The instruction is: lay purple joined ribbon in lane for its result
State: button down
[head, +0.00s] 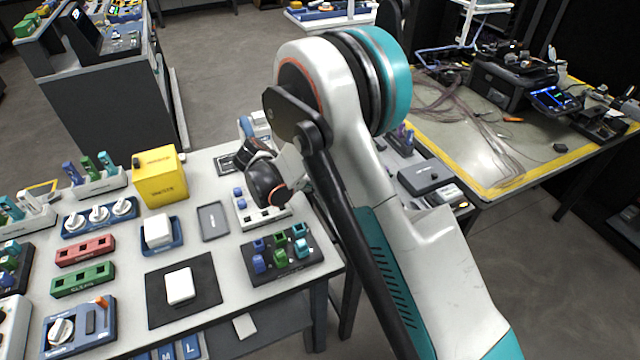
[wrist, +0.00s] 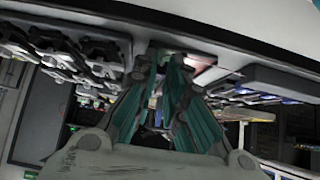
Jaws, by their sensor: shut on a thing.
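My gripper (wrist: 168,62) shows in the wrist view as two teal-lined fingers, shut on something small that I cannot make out. In the head view the gripper's fingertips are hidden; only dark wrist parts show above the back right of the near table. No purple joined ribbon can be picked out for certain. A red slotted bar (head: 85,250) and a green slotted bar (head: 82,279) lie on the table's left half, with dark square openings; their lettering is too small to read.
A yellow box (head: 160,177) stands behind a white cube on a blue base (head: 158,233). A dark rack (head: 282,262) holds several blue, green and teal pieces. A grey tray (head: 212,221) is empty. A yellow-edged bench (head: 480,150) with cables stands at right.

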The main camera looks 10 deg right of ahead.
jog(key=shift+f, duration=0.45)
jog(key=c, duration=1.9)
grip_release()
jog(key=shift+r, duration=0.1)
jog(key=v, duration=1.2)
